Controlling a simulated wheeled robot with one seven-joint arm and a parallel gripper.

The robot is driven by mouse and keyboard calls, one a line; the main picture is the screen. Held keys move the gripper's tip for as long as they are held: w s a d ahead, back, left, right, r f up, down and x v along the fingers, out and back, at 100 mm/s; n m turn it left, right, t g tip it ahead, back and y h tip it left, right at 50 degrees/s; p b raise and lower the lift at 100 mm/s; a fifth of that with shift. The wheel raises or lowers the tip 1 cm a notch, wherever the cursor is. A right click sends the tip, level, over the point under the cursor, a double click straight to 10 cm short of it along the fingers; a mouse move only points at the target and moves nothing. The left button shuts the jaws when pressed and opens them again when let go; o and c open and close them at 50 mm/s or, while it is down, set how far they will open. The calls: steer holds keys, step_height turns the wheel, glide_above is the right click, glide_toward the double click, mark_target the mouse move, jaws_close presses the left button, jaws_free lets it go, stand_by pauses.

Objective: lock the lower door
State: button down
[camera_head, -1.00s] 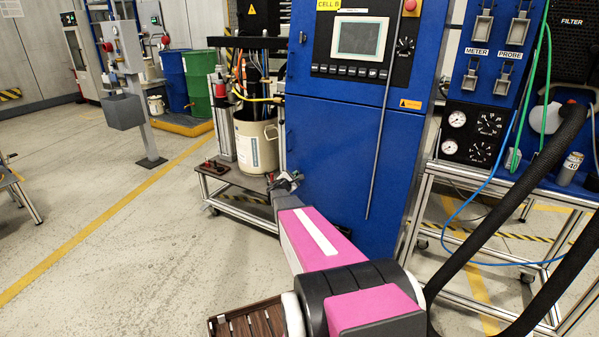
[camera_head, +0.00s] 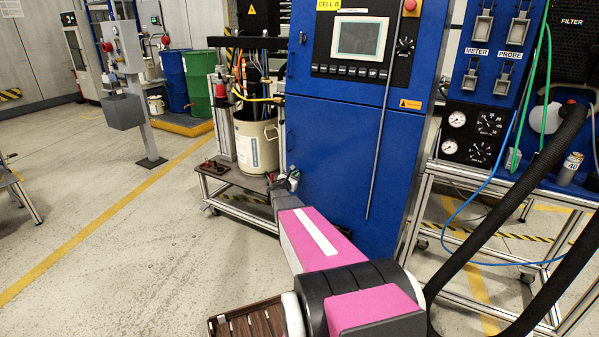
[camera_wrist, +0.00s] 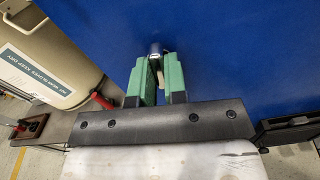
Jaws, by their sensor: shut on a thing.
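The lower door (camera_head: 335,160) is a flat blue panel on the cabinet's front and looks flush with it. It fills the upper right of the wrist view (camera_wrist: 240,50). My gripper (camera_head: 290,178) is at the door's lower left edge. In the wrist view its two green fingers are shut on a small metal lock piece (camera_wrist: 155,48) that stands out from the blue face. Most of this lock is hidden between the fingers, so I cannot tell whether it is locked.
A beige drum (camera_head: 256,140) stands on a low trolley (camera_head: 240,180) just left of the door. A long thin rod (camera_head: 378,150) hangs before the door. A bench frame (camera_head: 480,180) with hoses stands at the right.

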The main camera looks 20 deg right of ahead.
stand_by(0.3)
steer(key=shift+n, duration=1.1)
steer(key=c, duration=1)
jaws_free()
steer(key=v, duration=0.9)
